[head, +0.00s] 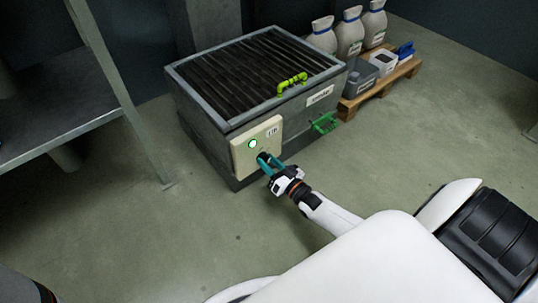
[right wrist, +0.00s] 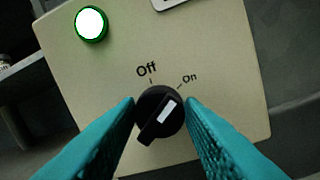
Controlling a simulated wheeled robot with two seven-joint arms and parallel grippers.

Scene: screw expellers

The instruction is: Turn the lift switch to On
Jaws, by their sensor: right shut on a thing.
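The lift switch is a black rotary knob (right wrist: 152,128) on a cream panel (head: 257,146) labelled Lift. In the right wrist view its white pointer mark leans to the upper right, toward the On tick and away from Off. A round lamp (right wrist: 91,24) on the panel glows white with a green rim; it also shows in the head view (head: 252,143). My right gripper (head: 264,159) has its teal fingers on either side of the knob, shut on it. My left gripper is out of view.
The panel is on the front of a grey bin with a slatted grate (head: 250,70) and a lime handle (head: 291,83). A green bracket (head: 325,123) sticks out to the right. A pallet (head: 380,84) with sacks and containers stands behind right. A metal table (head: 60,100) is left.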

